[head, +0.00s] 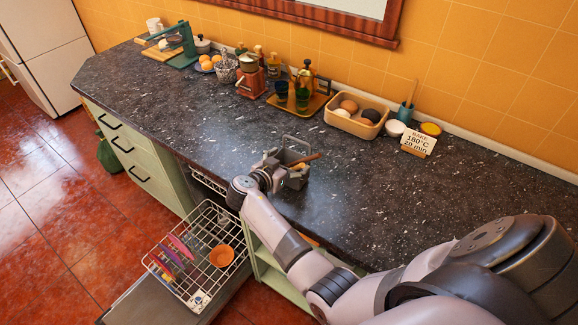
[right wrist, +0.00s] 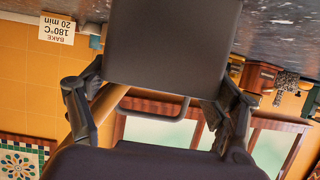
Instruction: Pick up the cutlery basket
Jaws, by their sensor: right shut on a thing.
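The cutlery basket (head: 296,178) is a small grey bin with a raised loop handle, near the counter's front edge. A brown wooden utensil handle sticks out of it. My right gripper (head: 275,167) is at its left side and shut on it. In the right wrist view the basket's dark grey wall (right wrist: 172,45) fills the upper middle, between the two fingers of my right gripper (right wrist: 155,108). I cannot tell whether the basket's bottom touches the counter. My left gripper is not in view.
The dark speckled counter (head: 220,130) is clear around the basket. Below, an open dishwasher rack (head: 205,215) holds coloured plates and an orange bowl (head: 222,256). Along the wall stand a tray of jars (head: 300,103), a food tray (head: 355,118) and a sign (head: 417,141).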

